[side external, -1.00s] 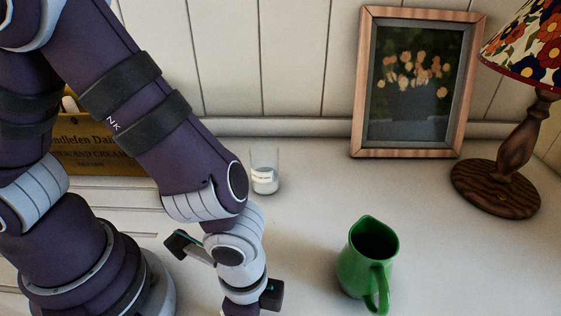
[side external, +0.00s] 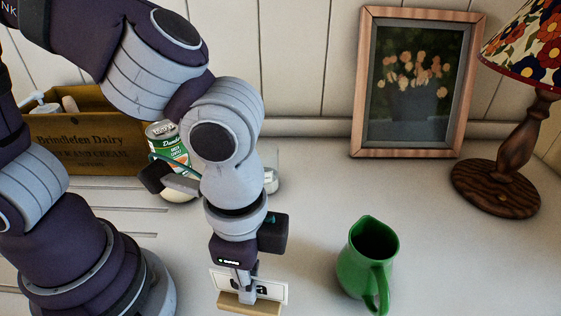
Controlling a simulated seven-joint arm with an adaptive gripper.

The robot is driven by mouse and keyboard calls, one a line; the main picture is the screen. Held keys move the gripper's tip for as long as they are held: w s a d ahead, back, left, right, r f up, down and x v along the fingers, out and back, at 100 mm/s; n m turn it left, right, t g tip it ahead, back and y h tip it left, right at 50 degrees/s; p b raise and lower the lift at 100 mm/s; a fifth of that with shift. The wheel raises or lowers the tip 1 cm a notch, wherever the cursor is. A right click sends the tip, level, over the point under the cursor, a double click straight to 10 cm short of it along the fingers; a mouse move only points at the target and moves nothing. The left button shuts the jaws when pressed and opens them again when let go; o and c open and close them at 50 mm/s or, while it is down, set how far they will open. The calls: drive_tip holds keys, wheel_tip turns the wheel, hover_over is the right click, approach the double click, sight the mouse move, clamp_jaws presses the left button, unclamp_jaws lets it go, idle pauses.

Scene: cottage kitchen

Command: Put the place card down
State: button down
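The place card (side external: 270,291) is a white card with dark lettering, upright in a light wooden base, at the bottom of the side external view. My gripper (side external: 244,288) points down at it, with its fingers in front of the card and closed on it. The fingers cover part of the lettering. I cannot tell whether the wooden base touches the white counter (side external: 310,225) or hangs a little above it.
A green jug (side external: 355,268) stands right of the card. Behind are a framed flower picture (side external: 410,80) and a lamp (side external: 510,150). A wooden dairy crate (side external: 90,145), a can (side external: 165,138) and a glass (side external: 271,170) stand at the back left. The counter between card and jug is clear.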

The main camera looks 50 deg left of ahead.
drive_tip(key=w+a+r+n, duration=0.3)
drive_tip(key=w+a+n, duration=0.3)
drive_tip(key=w+a, duration=0.2)
drive_tip(key=w+a+r+n, duration=0.3)
drive_tip(key=w+a+n, duration=0.2)
drive_tip(key=w+a, duration=0.25)
drive_tip(key=d+f+m, duration=0.1)
drive_tip(key=f+m, duration=0.2)
drive_tip(key=f, duration=0.2)
drive_tip(key=w+d+f+m, duration=0.1)
drive_tip(key=d+f+m, duration=0.1)
drive_tip(key=f, duration=0.3)
drive_tip(key=d+f+m, duration=0.2)
drive_tip(key=f+m, duration=0.2)
drive_tip(key=f, duration=0.2)
drive_tip(key=shift+w, duration=0.3)
drive_tip(key=c, duration=1.2)
unclamp_jaws()
drive_tip(key=shift+c, duration=0.2)
